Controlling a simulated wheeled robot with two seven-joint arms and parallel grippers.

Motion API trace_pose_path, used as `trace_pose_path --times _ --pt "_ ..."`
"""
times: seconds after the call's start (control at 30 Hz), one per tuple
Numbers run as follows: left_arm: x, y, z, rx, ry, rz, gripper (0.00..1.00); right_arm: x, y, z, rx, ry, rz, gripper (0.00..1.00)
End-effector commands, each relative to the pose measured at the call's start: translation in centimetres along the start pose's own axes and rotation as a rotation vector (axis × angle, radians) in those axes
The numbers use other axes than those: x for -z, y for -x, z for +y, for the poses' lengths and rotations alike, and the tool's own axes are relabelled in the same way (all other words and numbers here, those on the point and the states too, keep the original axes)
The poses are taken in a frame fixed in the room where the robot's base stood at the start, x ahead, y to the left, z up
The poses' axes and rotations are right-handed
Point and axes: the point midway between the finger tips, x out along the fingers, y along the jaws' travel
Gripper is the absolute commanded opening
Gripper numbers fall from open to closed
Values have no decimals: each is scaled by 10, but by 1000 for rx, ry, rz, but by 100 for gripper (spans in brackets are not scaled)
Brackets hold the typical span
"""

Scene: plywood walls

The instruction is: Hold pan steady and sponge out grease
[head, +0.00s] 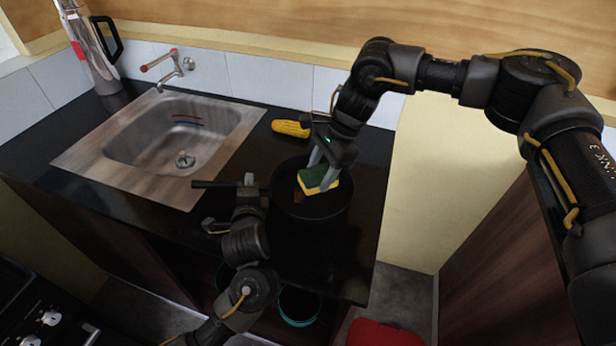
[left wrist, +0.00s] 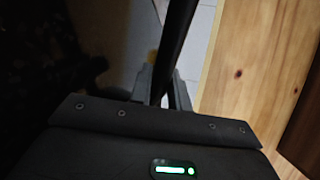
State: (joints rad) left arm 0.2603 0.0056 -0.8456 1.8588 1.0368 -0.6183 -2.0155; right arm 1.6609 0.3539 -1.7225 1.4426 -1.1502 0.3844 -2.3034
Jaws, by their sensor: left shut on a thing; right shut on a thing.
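A dark round pan (head: 327,208) sits on the black counter to the right of the sink, its handle (head: 212,184) pointing left. My left gripper (head: 248,184) is shut on the pan's handle; the dark handle (left wrist: 177,45) also runs up between its fingers (left wrist: 162,88) in the left wrist view. My right gripper (head: 317,163) is shut on a green and yellow sponge (head: 320,180) and holds it inside the pan. A brownish grease patch (head: 299,196) shows on the pan floor left of the sponge. I cannot tell whether the sponge touches the floor.
A steel sink (head: 150,150) with a tap (head: 176,70) is set into the counter (head: 215,228) at left. A yellow corn cob (head: 290,128) lies behind the pan. A red object (head: 384,333) is low at the front right.

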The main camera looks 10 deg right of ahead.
Motion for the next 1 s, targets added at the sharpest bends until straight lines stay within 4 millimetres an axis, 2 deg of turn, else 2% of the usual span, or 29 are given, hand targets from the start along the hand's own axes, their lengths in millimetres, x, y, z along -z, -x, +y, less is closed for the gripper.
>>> trace_pose_path --times 0.1,0.3,0.87,1.0 --pt "2 0 -3 5 2 0 0 -2 10 0 2 0 -1 32" --pt "3 0 -3 5 2 -1 0 -5 18 1 2 0 -2 32" --pt "0 0 -2 4 4 0 0 -7 18 0 1 -2 1 32" --pt "1 0 -2 4 3 0 0 -1 20 -10 1 -4 2 32"
